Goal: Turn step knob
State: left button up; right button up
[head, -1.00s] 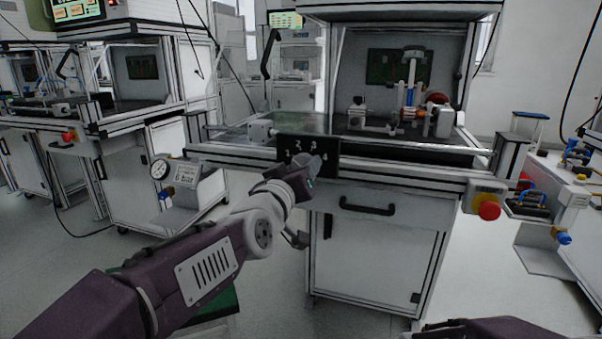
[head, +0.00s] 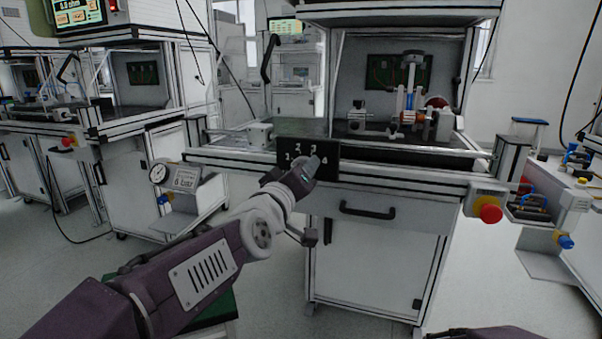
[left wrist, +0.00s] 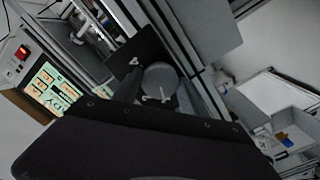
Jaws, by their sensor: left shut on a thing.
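A black step panel (head: 287,145) with white digits 1 to 4 is fixed to the front rail of the workbench. My left gripper (head: 313,163) is at the panel's lower right and is shut on the step knob. The knob is mostly hidden by the gripper in the head view. In the left wrist view, a round grey knob face (left wrist: 160,78) with small white marks shows beyond the dark gripper body, beside the black panel (left wrist: 135,62). Digit 4 sits close to the fingers. My right gripper is out of view.
A black drawer handle (head: 367,211) is below the panel. A red emergency stop button (head: 489,213) is on the bench's right front. A pressure gauge (head: 158,173) is at the left. A test fixture (head: 410,115) stands on the bench.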

pick_arm(q)
jog(key=o, duration=1.4)
jog(key=p+v, duration=0.5)
jog(key=v, duration=0.4)
